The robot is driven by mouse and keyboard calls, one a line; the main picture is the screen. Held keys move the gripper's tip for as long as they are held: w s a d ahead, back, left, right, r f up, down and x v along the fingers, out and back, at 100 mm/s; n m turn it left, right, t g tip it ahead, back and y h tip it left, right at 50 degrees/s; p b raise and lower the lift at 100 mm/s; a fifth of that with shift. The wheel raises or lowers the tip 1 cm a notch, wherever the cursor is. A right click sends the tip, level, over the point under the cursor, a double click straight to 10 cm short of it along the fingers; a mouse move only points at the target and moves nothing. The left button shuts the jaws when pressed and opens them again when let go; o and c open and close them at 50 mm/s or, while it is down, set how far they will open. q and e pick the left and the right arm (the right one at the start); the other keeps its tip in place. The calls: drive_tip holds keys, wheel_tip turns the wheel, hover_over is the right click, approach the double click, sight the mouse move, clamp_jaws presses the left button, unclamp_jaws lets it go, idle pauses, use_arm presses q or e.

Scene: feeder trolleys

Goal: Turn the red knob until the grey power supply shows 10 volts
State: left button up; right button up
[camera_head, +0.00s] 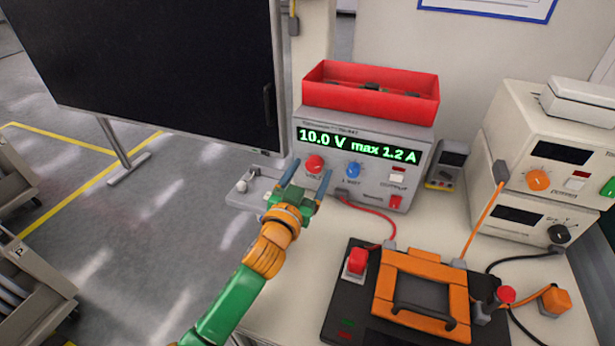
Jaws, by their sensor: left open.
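The grey power supply (374,187) stands at the back of the bench, and its green display (358,145) reads "10.0 V max 1.2 A". The red knob (314,163) is on the left of its front panel, with a blue knob (354,170) to its right. My left gripper (307,173) is open in front of the panel, its two blue-grey fingers apart on either side below the red knob. Whether a finger touches the knob cannot be told. My right gripper is not in view.
A red bin (372,107) sits on the power supply. An orange fixture (424,290) on a black board, with a red push button (356,262), lies at the front. Beige instruments (545,160) stand at the right, with cables across the bench. A dark screen (150,65) stands at the left.

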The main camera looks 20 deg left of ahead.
use_arm(q)
drive_tip(key=s, duration=0.6)
drive_tip(key=shift+s+a+b, duration=0.15)
drive_tip(key=shift+s+b, duration=0.2)
